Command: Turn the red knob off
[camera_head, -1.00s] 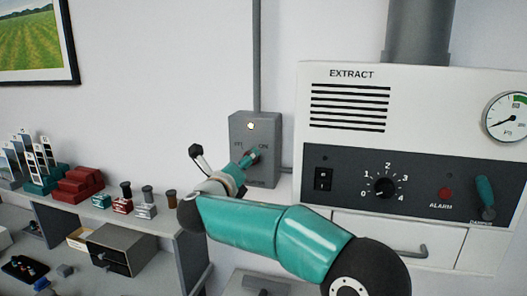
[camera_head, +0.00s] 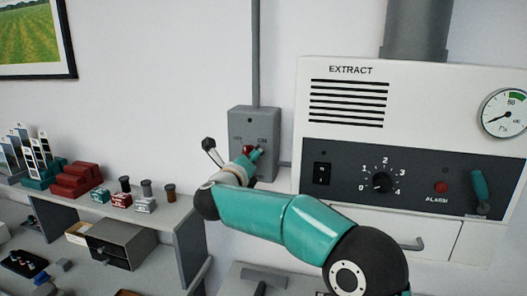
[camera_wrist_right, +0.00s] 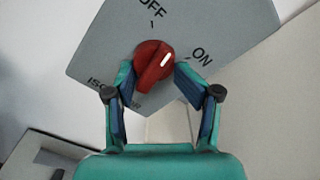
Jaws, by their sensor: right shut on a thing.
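The red knob (camera_wrist_right: 154,62) sits on a grey switch box (camera_wrist_right: 215,30) with OFF, ON and a partly hidden third label. The knob's white mark points up and right in the right wrist view, between OFF and ON. My right gripper (camera_wrist_right: 156,78) has its fingers on either side of the knob and is shut on it. In the head view the box (camera_head: 265,124) hangs on the wall, and my right gripper (camera_head: 252,158) covers part of the red knob (camera_head: 248,150). The lamp above the knob looks dark. My left gripper is out of view.
Right of the box is the extractor cabinet (camera_head: 312,150) with a dial (camera_head: 381,183), black switch, alarm light and teal lever. A shelf (camera_head: 180,212) with small blocks and weights stands at left. A conduit (camera_head: 256,55) runs up from the box.

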